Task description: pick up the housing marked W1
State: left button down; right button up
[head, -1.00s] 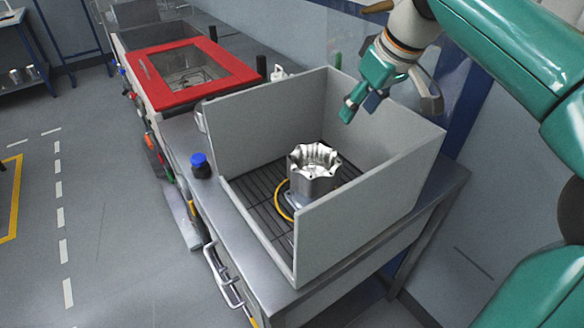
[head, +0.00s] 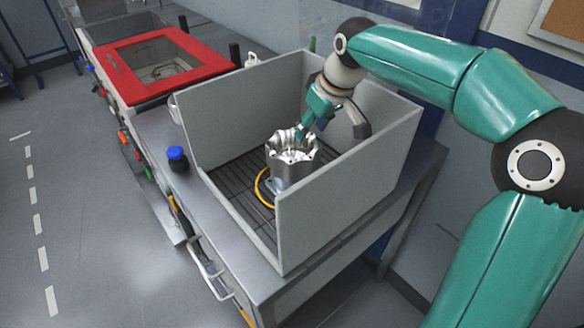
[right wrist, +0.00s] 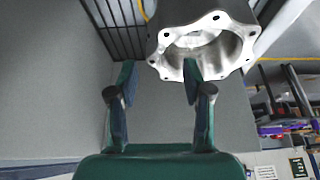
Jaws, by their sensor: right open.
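A silvery machined housing (head: 290,168) with a scalloped, bolt-holed rim stands upright and open-topped on the dark slatted floor of a grey-walled box (head: 345,185). I cannot make out a W1 mark on it. In the right wrist view the housing (right wrist: 165,42) fills the upper middle, its open mouth facing the camera. My right gripper (head: 304,130) is at the housing's rim in the head view. In the right wrist view its two fingers (right wrist: 159,74) are apart with nothing held; one overlaps the rim, and contact cannot be told. My left gripper is not in view.
Grey walls of the box rise close around the housing. A yellow ring or cable (head: 263,187) lies beside its base. A blue-capped bottle (head: 177,158) stands on the bench outside. A red-framed lid (head: 130,88) lies further back.

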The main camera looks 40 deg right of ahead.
aim_at(309, 135)
jog(key=shift+x, duration=1.95)
jog(key=shift+d, duration=0.1)
grip_shut()
jog(key=shift+r, duration=0.1)
